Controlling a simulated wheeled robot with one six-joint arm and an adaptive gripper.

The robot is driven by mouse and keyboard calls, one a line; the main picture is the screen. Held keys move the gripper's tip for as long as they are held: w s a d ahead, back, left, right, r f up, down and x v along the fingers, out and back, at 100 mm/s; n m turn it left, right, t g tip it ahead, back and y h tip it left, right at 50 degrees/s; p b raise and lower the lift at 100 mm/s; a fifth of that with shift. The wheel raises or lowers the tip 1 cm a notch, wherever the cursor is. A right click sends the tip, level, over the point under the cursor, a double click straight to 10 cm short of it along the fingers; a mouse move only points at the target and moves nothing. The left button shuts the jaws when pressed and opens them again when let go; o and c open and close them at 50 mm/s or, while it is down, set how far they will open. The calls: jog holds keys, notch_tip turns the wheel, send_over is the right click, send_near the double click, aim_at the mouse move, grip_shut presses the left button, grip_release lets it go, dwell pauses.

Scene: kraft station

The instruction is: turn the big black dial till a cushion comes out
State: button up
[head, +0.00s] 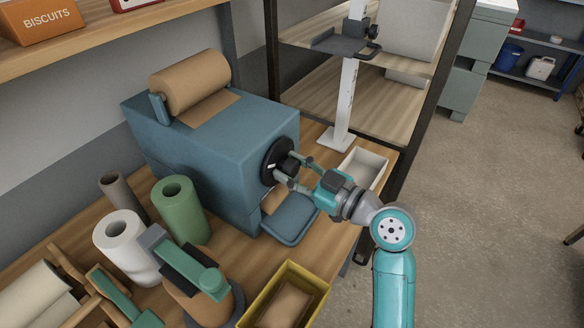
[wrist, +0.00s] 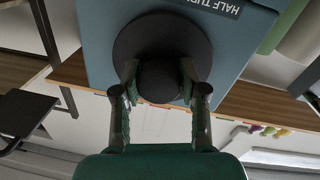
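The big black dial (head: 272,158) is a round disc with a raised black knob on the right-hand face of a blue machine (head: 220,135). My gripper (head: 294,170) is at the dial, its two fingers on opposite sides of the knob. In the wrist view the dial (wrist: 128,45) fills the upper middle and the fingertips (wrist: 160,72) appear to press on the knob's sides. A brown paper roll (head: 190,80) lies on top of the machine. Some brown paper (head: 273,200) shows at the opening below the dial. No cushion is clearly visible.
A blue outlet tray (head: 290,221) sits under the dial. A white bin (head: 372,162) is behind my gripper, and a yellow bin (head: 318,283) with brown contents is in front. Green (head: 183,212) and white (head: 122,240) rolls stand at left. The floor at right is open.

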jog(key=shift+m, duration=0.3)
jog(key=m, duration=0.3)
jog(key=shift+m+g, duration=0.3)
jog(key=m, duration=0.8)
jog(key=shift+g, duration=0.4)
jog(key=shift+a+r+m, duration=0.1)
jog(key=shift+m, duration=2)
jog(key=o, duration=1.1)
jog(key=shift+o, duration=0.2)
